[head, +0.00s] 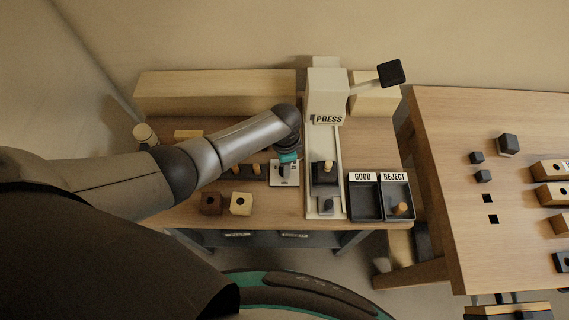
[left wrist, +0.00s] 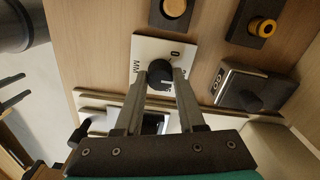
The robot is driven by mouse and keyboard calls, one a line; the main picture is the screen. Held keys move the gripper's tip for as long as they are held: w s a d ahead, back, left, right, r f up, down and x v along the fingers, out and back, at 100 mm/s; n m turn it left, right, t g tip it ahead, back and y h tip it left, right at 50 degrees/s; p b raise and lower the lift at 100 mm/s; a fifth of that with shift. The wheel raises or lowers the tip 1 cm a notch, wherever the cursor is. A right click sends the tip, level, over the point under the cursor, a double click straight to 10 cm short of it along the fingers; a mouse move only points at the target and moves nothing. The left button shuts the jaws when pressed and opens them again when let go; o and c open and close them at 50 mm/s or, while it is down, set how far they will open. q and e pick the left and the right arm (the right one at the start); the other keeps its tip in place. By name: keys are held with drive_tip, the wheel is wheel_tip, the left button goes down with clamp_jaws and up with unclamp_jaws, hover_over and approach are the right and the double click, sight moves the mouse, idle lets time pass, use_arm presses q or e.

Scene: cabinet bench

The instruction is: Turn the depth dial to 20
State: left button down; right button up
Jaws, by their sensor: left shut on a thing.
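The depth dial is a black round knob (left wrist: 159,79) on a white plate (left wrist: 146,47) marked "MM" and "0" in the left wrist view. In the head view the white plate (head: 284,182) lies on the bench left of the press, with the knob mostly hidden under my gripper. My left gripper (left wrist: 160,74) is shut on the knob from both sides. It also shows in the head view (head: 284,168), pointing down at the plate. The dial's setting cannot be read clearly.
The cream press (head: 327,100) with its black-ended lever (head: 390,73) stands right of the dial. GOOD (head: 365,207) and REJECT (head: 396,188) bins are at its right. A brown block (head: 211,204) and a pale block (head: 241,204) stand front left. A second table (head: 440,150) is at the right.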

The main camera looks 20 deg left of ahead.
use_arm(q)
drive_tip(key=c, duration=0.5)
unclamp_jaws()
wheel_tip(320, 180, up, 15)
drive_tip(key=p, duration=0.3)
drive_tip(key=shift+r+p, duration=0.15)
drive_tip(key=shift+p, duration=0.25)
